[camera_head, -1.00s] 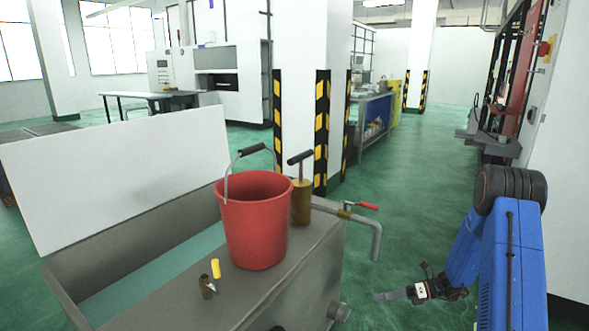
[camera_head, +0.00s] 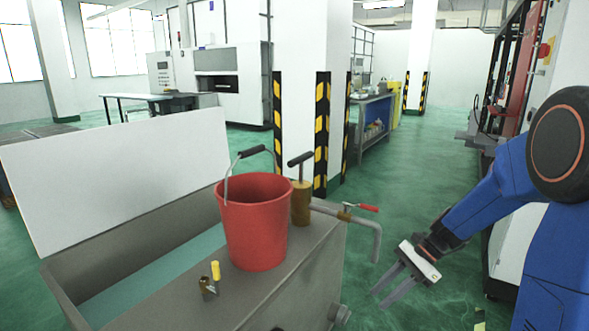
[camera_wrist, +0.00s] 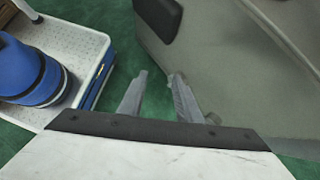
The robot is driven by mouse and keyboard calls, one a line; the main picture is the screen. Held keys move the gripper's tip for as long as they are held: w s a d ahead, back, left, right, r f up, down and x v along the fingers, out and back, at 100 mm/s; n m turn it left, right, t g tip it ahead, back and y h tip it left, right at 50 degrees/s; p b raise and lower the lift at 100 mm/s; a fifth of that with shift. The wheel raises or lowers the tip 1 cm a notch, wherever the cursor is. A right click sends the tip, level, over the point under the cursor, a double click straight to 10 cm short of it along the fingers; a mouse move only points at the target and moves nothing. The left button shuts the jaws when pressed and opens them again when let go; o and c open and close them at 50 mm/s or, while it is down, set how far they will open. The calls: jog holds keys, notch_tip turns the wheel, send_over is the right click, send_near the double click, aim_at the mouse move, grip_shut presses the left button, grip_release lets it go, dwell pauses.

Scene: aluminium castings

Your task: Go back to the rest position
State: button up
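My gripper (camera_head: 386,287) hangs in free air to the right of the grey metal tank, pointing down and left. Its two fingers are apart with nothing between them. In the wrist view my gripper (camera_wrist: 160,84) also shows both fingers apart and empty, above the green floor. My blue arm comes in from the right edge of the head view.
A red bucket (camera_head: 258,222) stands on the tank (camera_head: 285,290), beside a brass hand pump (camera_head: 301,200). A bent pipe with a red-handled valve (camera_head: 362,222) juts from the tank toward my gripper. Small brass and yellow pieces (camera_head: 211,278) stand on the tank top. Green floor lies beyond.

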jog(key=s+d+r+n+t+h, duration=0.1)
jog(key=s+r+n+t+h, duration=0.1)
jog(key=s+n, duration=0.3)
jog(key=s+d+r+n+t+h, duration=0.1)
jog(key=s+r+n, duration=0.4)
jog(key=s, duration=0.5)
jog(key=s+d+r+n+t+h, duration=0.2)
jog(key=s+r+n+t+h, duration=0.1)
jog(key=s, duration=0.5)
jog(key=r+n+h, duration=0.1)
jog(key=n+h, duration=0.1)
jog(key=shift+s+r+n+t, duration=0.2)
jog(key=shift+s+n+t, duration=0.1)
jog(key=shift+w, duration=0.1)
